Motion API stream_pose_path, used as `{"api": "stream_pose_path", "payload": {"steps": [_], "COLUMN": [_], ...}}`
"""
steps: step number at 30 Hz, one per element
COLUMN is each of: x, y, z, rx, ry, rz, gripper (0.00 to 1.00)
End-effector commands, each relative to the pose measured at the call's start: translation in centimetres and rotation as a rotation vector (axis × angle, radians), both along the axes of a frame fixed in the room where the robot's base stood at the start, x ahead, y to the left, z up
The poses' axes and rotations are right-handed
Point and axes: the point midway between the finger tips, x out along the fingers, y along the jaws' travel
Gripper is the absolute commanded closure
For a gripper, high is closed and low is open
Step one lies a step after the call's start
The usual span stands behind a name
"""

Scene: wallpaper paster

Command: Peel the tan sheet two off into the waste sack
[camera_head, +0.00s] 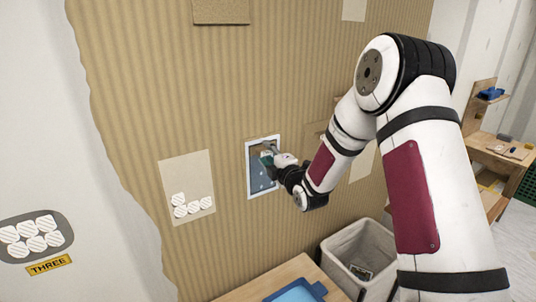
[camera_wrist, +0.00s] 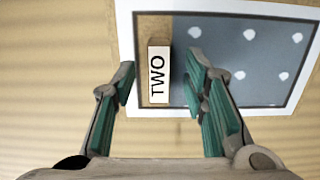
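A grey-blue dotted panel with a white border (camera_head: 260,185) is on the ribbed tan wall; it fills the upper right of the wrist view (camera_wrist: 240,60). A tan strip (camera_wrist: 154,27) lies over its left part, with a white label reading TWO (camera_wrist: 158,74). My gripper (camera_wrist: 161,65) is open, with one green-padded finger on each side of the label and a gap to both. In the head view my gripper (camera_head: 268,150) is at the panel and hides part of it. The waste sack (camera_head: 343,250), a pale open bin, stands on the floor right of the panel.
A cream sheet with striped discs (camera_head: 187,185) is left of the panel. A tan piece (camera_head: 220,10) is above. A table with a blue tray (camera_head: 297,291) stands in front. A grey plate above a THREE sign (camera_head: 49,265) is at far left. The sack holds a dark patterned piece.

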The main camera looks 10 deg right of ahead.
Motion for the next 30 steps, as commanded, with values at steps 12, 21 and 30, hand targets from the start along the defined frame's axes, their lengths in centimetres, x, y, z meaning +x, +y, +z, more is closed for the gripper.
{"api": "stream_pose_path", "payload": {"steps": [12,21,30], "x": [0.26,0.22,-0.4], "y": [0.08,0.07,-0.11], "z": [0.05,0.05,0.06], "rx": [0.0,0.0,0.0], "ry": [-0.001,-0.001,0.001], "rz": [0.0,0.001,0.001], "gripper": [0.8,1.0,1.0]}}
